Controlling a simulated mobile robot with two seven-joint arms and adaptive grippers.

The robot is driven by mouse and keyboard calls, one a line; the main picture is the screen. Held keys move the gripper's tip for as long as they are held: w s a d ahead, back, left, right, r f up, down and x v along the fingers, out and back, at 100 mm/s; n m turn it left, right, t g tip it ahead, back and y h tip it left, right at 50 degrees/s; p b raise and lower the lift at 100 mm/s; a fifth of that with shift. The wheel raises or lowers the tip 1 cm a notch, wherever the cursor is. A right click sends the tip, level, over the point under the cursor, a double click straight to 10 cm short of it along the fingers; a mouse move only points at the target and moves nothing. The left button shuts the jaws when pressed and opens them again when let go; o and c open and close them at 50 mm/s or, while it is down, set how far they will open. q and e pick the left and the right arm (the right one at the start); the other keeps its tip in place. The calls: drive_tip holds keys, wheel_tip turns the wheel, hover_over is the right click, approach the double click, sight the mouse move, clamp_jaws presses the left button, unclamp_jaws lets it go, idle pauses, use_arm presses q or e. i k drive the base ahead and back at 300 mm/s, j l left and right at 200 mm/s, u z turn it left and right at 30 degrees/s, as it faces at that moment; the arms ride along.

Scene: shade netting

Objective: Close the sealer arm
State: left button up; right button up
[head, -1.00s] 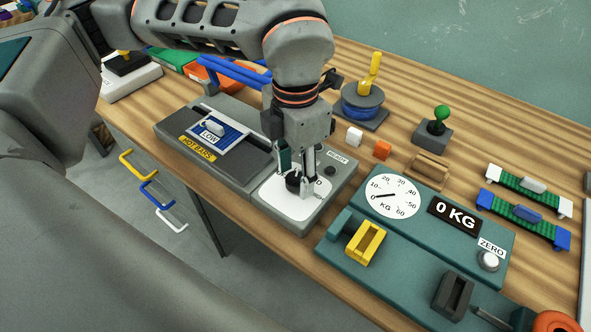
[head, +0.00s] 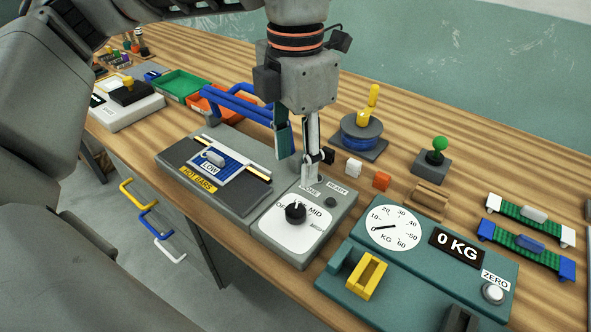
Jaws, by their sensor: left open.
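The sealer (head: 190,178) is a grey unit on the bench with a yellow HOT BARS label. A blue and white LOW pouch (head: 220,162) with a grey handle lies across it. The sealer arm, with blue tubular bars (head: 233,100), stands raised behind the base; its right end is partly hidden by my gripper. The black dial knob (head: 295,213) sits on a white plate marked OFF and MID, its white mark pointing roughly upward between these. My left gripper (head: 298,168) is open and empty, above the back of the dial panel. My right gripper is not in view.
A teal scale (head: 420,270) with a yellow block is at right front. A blue spool stand (head: 360,135), small white and orange blocks, and a green-knobbed lever (head: 437,150) stand right of my gripper. Green and orange trays lie behind left. Drawer handles hang below the front edge.

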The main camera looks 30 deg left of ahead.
sight(215, 97)
drive_tip(key=k, duration=1)
